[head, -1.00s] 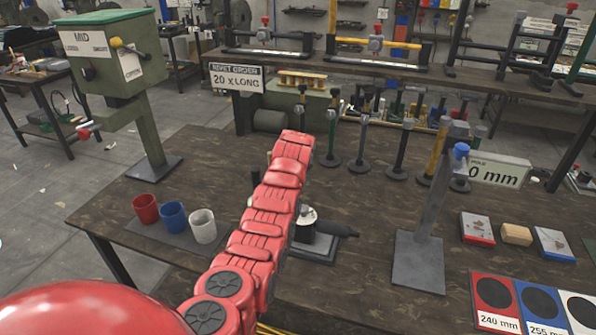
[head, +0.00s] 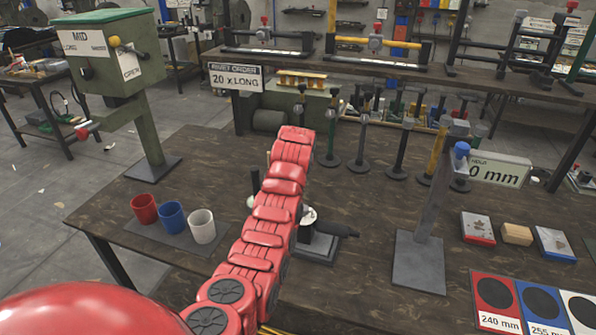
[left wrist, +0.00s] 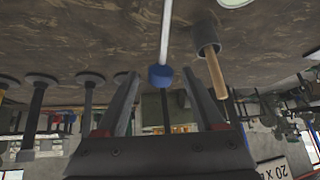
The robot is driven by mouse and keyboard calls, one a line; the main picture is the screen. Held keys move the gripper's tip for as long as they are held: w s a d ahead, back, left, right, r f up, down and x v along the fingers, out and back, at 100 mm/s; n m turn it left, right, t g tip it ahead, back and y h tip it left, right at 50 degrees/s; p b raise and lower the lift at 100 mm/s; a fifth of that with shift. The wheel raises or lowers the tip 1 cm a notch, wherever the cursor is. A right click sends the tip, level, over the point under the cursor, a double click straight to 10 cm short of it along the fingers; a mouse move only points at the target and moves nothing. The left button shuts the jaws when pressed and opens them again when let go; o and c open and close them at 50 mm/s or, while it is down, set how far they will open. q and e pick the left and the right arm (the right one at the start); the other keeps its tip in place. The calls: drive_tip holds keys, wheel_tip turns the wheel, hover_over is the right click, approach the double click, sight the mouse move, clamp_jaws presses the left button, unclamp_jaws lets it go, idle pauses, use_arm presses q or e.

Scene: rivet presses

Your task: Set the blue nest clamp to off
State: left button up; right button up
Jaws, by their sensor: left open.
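In the left wrist view, which looks upside down, a blue knob (left wrist: 160,76) sits at the end of a thin pale rod. My left gripper (left wrist: 159,88) is open, with one finger on each side of the knob in the picture; I see no contact, and the depth between them is unclear. In the head view my red left arm hides this gripper and the blue knob. A dark fixture (head: 318,246) with a black handle stands partly behind the arm. I cannot tell which part is the blue nest clamp's off mark. My right gripper is out of view.
A grey stand with a blue top (head: 461,150) rises right of the arm. Red, blue (head: 173,217) and white cups stand left. Several dark posts (head: 361,150) line the back. A green press (head: 110,60) stands at the far left. A wooden handle (left wrist: 215,75) rises near my gripper.

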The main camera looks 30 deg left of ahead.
use_arm(q)
drive_tip(key=p+v, duration=0.5)
drive_tip(key=v, duration=0.9)
drive_tip(key=shift+s+r, duration=0.2)
drive_tip(key=shift+r, duration=0.05)
